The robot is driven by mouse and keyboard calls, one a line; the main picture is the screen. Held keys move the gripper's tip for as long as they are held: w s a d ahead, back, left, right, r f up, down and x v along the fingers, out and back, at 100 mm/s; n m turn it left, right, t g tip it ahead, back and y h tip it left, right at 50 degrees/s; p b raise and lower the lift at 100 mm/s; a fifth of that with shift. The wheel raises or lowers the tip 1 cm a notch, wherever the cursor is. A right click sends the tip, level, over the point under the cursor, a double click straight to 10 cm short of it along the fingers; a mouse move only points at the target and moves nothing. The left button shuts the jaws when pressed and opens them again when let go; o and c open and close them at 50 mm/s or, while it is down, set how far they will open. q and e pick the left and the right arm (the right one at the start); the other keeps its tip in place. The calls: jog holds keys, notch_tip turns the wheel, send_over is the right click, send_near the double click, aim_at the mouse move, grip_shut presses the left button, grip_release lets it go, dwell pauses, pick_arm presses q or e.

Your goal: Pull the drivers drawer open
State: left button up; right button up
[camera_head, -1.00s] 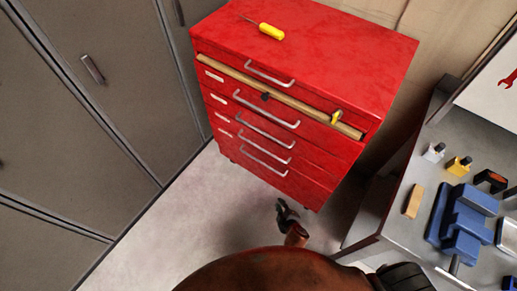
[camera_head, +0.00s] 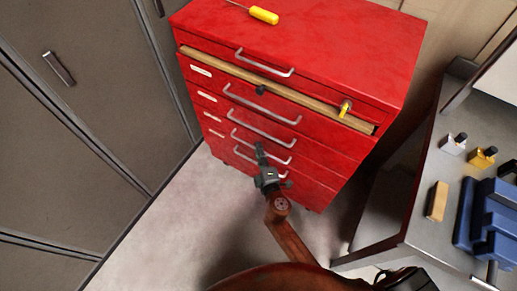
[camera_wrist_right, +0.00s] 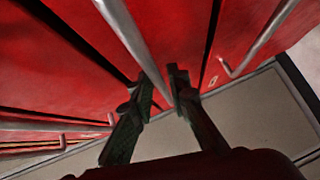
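A red drawer cabinet (camera_head: 330,60) stands ahead with several stacked drawers, each with a silver bar handle. The drawer labels at its left side are too small to read, so I cannot tell which is the drivers drawer. The drawers look shut. My right gripper (camera_head: 261,148) is in front of the lower handles, near a middle handle (camera_head: 262,128). In the right wrist view, the gripper (camera_wrist_right: 163,74) is open, its dark fingers apart. A silver handle bar (camera_wrist_right: 128,35) runs down toward the gap between them; contact is unclear. My left gripper is out of view.
A yellow screwdriver (camera_head: 264,15) lies on top. A grey bench (camera_head: 420,225) stands right, grey lockers (camera_head: 70,120) left. Floor between is clear.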

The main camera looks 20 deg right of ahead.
jog(key=shift+w+f, duration=0.1)
jog(key=shift+w, duration=0.2)
jog(key=shift+c, duration=0.7)
grip_shut()
